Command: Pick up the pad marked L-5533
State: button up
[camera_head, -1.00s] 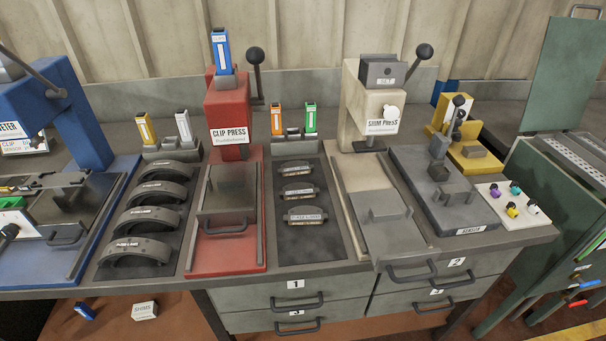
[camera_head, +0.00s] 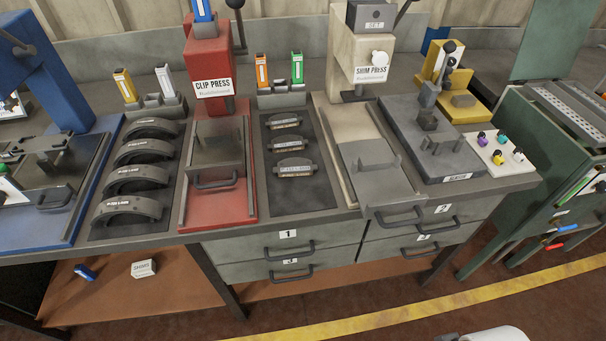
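Three pads lie in a column on a dark mat (camera_head: 302,197) between the red clip press and the beige shim press: a far pad (camera_head: 285,121), a middle pad (camera_head: 288,144) and a near pad (camera_head: 294,168). Each has a pale label, too small to read here, so I cannot tell which is L-5533. My gripper is not in view. A white rounded part, possibly of my arm, shows at the bottom right edge.
The red clip press (camera_head: 212,75) stands left of the pads, the beige shim press (camera_head: 343,60) right. Several curved brake shoes (camera_head: 134,207) lie further left. Orange (camera_head: 262,70) and green (camera_head: 297,66) clip holders stand behind the pads. Drawer handles (camera_head: 290,251) stick out in front.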

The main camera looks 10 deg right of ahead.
aim_at(295, 165)
jog(key=u, duration=0.6)
jog(key=i+l+u, duration=0.15)
jog(key=u, duration=0.2)
jog(key=i+l+u, duration=0.15)
jog(key=l+u, duration=0.2)
jog(key=i+l+u, duration=0.1)
jog(key=l+u, duration=0.25)
jog(key=l, duration=0.4)
jog(key=i, duration=0.05)
